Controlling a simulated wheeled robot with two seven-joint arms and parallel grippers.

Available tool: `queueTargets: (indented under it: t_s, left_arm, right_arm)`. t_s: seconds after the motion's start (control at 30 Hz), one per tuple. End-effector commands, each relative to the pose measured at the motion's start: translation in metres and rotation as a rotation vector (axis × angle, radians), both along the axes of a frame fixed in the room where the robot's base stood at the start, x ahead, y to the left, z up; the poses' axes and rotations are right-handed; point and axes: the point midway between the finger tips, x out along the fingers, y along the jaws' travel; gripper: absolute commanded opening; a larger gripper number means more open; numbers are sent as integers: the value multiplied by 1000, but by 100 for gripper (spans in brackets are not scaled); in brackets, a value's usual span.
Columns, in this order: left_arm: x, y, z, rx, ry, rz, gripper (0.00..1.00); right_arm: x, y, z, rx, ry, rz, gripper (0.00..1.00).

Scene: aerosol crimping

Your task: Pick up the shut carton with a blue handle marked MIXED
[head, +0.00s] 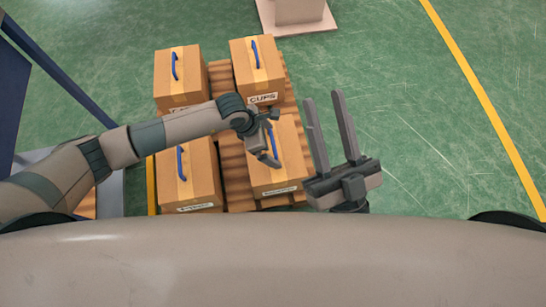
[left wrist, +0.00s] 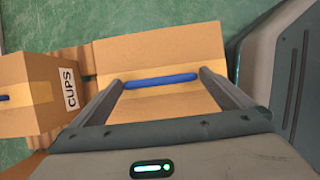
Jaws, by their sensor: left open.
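The near right carton (head: 291,160) is brown and looks shut, with a blue handle on top. Its front label (head: 280,190) is too small to read, so I cannot tell if it says MIXED. My left gripper (head: 275,158) is open over this carton's top. In the left wrist view the blue handle (left wrist: 160,81) lies between the open fingers, across the gap. Whether the fingers touch it, I cannot tell. My right gripper (head: 322,96) is open and empty, right of the carton, its fingers pointing away from me.
A carton marked CUPS (head: 257,72) stands behind. Cartons with blue handles also stand at the far left (head: 180,78) and near left (head: 204,178), labels unreadable. All stand on a brown pallet (head: 237,178). Green floor (head: 420,130) is clear at right. A blue frame (head: 60,70) stands at left.

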Motion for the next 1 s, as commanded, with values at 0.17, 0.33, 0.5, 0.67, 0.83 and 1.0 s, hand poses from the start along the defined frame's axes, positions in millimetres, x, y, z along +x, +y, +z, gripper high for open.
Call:
queueTargets:
  t_s: [0.17,0.33,0.5,0.67,0.83,1.0]
  left_arm:
    - [0,0,0,0,0,0,100]
    - [0,0,0,0,0,0,62]
    - [2,-2,4,-6,-4,0,25]
    - [2,-2,4,-6,-4,0,25]
    - [3,-1,5,-5,-4,0,25]
    - [9,1,11,-5,-6,2,25]
  right_arm:
    - [0,0,0,0,0,0,31]
    - [0,0,0,0,0,0,31]
    - [0,0,0,0,1,0,31]
    - [0,0,0,0,1,0,31]
    - [0,0,1,-2,4,0,31]
    - [2,2,-1,-10,24,3,31]
